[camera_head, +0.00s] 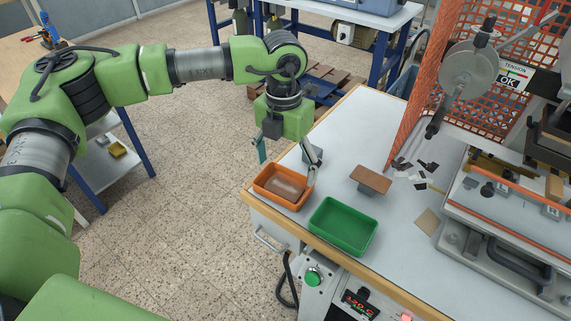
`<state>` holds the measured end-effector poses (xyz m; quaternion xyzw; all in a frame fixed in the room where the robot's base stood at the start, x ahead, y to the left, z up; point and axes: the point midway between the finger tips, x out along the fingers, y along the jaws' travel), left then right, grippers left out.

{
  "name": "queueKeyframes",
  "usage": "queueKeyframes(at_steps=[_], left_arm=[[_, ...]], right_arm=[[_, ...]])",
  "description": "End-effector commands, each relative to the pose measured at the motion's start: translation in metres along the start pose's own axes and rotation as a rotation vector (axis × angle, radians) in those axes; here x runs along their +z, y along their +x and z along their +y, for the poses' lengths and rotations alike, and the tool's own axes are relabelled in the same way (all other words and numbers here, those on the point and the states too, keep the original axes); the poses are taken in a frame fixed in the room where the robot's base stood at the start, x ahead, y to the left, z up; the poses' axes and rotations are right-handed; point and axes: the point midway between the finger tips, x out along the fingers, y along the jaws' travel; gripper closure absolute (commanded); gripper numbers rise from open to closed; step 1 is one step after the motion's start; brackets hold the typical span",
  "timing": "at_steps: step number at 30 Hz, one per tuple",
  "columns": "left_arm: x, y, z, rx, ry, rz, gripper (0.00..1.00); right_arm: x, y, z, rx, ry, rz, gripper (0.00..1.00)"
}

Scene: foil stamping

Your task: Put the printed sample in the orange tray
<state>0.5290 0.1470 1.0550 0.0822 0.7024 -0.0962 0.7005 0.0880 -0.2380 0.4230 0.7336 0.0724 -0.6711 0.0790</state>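The orange tray (263,191) stands at the near left corner of the light table. A flat brownish piece (287,187), which looks like the printed sample, lies inside it. My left gripper (287,169) is above the tray, pointing down, with its fingers spread wide. Nothing shows between the fingers. The right finger comes down by the tray's right wall; I cannot tell whether it touches. My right gripper is out of view.
A green tray (343,227) stands right of the orange one. A brown piece on a block (371,180) is behind it. Dark scraps (428,167) and a tan square (428,221) lie near the stamping press (500,240).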

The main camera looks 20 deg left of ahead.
Motion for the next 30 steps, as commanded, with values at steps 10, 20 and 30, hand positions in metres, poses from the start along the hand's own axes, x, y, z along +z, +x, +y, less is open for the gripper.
queueKeyframes(at_steps=[10, 20, 30], left_arm=[[0.001, -0.015, 0.000, -0.001, 0.000, -0.004, 0.19], [0.001, -0.084, 0.000, 0.000, 0.000, -0.004, 0.19], [0.000, -0.119, 0.000, 0.000, 0.000, 0.000, 0.19]], right_arm=[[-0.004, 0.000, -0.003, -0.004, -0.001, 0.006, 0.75], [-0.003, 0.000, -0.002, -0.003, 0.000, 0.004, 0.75], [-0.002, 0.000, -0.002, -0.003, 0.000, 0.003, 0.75]])
